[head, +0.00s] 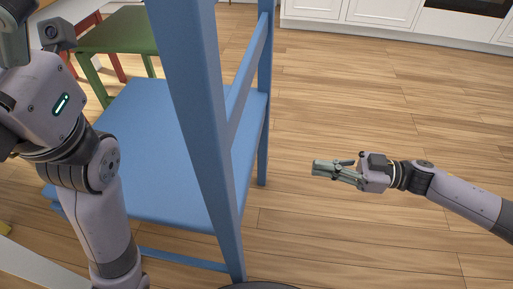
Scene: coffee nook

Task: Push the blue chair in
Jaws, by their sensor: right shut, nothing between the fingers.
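The blue chair (150,150) fills the left half of the head view. Its seat lies low on the left, and its back posts and side rail rise toward the top of the picture, cut off by the edge. My right gripper (325,172) is shut and empty over the wooden floor, to the right of the chair and apart from it. My left arm comes in along the left edge in front of the chair and hides part of its seat. The left fingertips are not clearly visible.
A green chair or stool (117,32) stands behind the blue chair at the upper left, with red legs near it. White cabinets (385,12) and a dark oven front line the far side. The wooden floor (400,110) on the right is clear.

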